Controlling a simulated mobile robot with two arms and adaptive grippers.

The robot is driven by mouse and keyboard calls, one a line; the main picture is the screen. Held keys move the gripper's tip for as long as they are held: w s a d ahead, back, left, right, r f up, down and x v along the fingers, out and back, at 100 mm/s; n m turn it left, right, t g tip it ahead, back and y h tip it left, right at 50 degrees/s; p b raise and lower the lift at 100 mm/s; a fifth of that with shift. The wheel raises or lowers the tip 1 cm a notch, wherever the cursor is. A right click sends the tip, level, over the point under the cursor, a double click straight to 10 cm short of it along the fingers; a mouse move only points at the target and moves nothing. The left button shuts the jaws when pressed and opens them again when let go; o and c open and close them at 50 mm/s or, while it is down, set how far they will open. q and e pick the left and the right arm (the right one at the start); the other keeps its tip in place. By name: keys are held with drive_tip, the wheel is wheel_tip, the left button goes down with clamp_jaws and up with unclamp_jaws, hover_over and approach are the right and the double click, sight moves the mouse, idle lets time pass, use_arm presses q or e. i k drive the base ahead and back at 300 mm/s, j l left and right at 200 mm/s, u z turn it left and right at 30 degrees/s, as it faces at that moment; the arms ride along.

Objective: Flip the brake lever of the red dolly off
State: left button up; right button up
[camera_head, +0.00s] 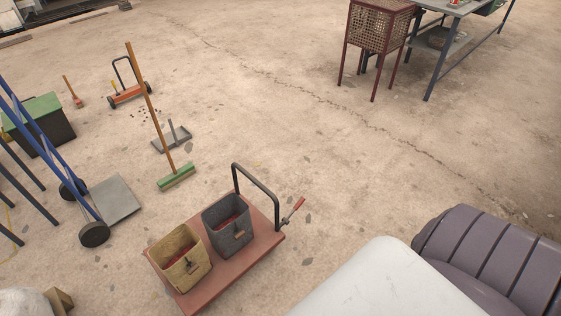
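The red dolly (262,248) stands on the concrete floor at the lower middle of the head view. Its dark hoop handle (262,186) rises at its far end. A lever with a red grip (294,209), which looks like the brake lever, sticks out at the far right corner, tilted up and to the right. Two open buckets ride on the dolly: a grey one (219,222) and a yellowish one (169,261). Neither of my grippers is in view, and nothing touches the lever.
A green broom (176,178) and a dustpan (172,140) stand behind the dolly. A blue hand truck (94,233) is at left, near a green-lidded box (42,124). A mesh basket stand (374,30) is at far right. Floor right of the lever is clear.

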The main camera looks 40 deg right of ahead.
sight(297, 206)
drive_tip(key=l+u, duration=0.1)
drive_tip(key=l, duration=0.3)
drive_tip(key=k+l+u, duration=0.15)
drive_tip(key=l, duration=0.2)
drive_tip(key=k+l+u, duration=0.1)
drive_tip(key=l, duration=0.25)
drive_tip(key=k+l+u, duration=0.1)
drive_tip(key=l, duration=0.25)
drive_tip(key=k+l+u, duration=0.15)
drive_tip(key=l, duration=0.2)
